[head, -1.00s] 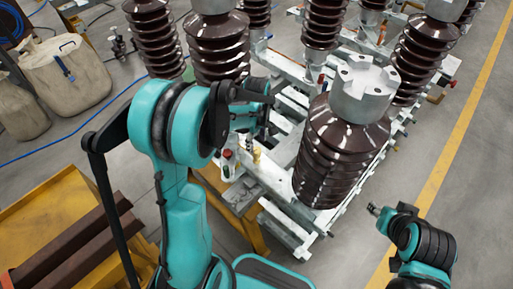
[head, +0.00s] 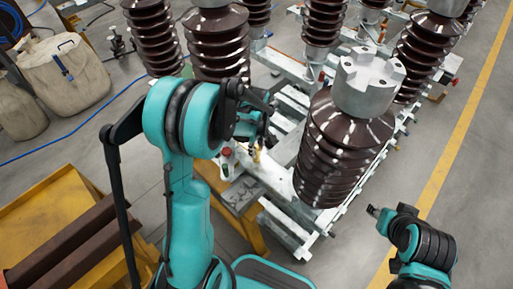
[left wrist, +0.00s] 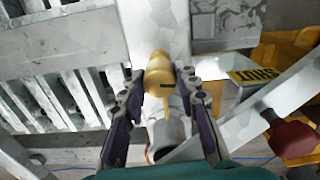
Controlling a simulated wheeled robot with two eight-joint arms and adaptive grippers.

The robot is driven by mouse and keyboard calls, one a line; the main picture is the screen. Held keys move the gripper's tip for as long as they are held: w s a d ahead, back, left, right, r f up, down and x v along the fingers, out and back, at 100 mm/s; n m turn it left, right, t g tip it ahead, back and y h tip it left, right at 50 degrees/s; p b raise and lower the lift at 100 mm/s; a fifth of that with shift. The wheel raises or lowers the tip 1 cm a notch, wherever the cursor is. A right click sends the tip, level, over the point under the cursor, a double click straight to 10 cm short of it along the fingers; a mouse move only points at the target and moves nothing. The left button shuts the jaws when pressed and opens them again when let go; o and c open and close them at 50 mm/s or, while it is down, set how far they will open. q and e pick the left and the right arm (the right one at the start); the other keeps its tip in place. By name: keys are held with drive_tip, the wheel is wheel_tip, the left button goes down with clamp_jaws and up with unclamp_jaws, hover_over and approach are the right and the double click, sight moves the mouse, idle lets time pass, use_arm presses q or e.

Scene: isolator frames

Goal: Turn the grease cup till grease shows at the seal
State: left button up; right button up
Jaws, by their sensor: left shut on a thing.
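The brass grease cup (left wrist: 158,75) stands in the middle of the left wrist view, with a dark slot-like mark on its side. My left gripper (left wrist: 161,84) has one finger on each side of the cup and is shut on it. In the head view the cup is a small yellow spot (head: 257,156) on the frame, just below my left gripper (head: 263,137). A thin yellowish strip runs below the cup towards a grey cylinder (left wrist: 170,138); I cannot tell whether it is grease or brass. I cannot make out the seal. My right gripper (head: 375,211) is away from the frame, too small to read.
Pale metal isolator frames (head: 298,232) carry several brown ribbed insulators (head: 340,150). A label plate (left wrist: 253,72) and a dark red knob (left wrist: 292,138) lie right in the wrist view. Floor is clear at right.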

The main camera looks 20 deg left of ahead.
use_arm(q)
drive_tip(key=shift+m, duration=0.5)
drive_tip(key=m, duration=0.3)
drive_tip(key=shift+m, duration=0.4)
drive_tip(key=m, duration=0.5)
drive_tip(key=shift+m+b, duration=0.3)
drive_tip(key=shift+b, duration=0.1)
drive_tip(key=m, duration=0.4)
drive_tip(key=shift+m, duration=2.7)
drive_tip(key=o, duration=1.2)
drive_tip(key=shift+c, duration=0.2)
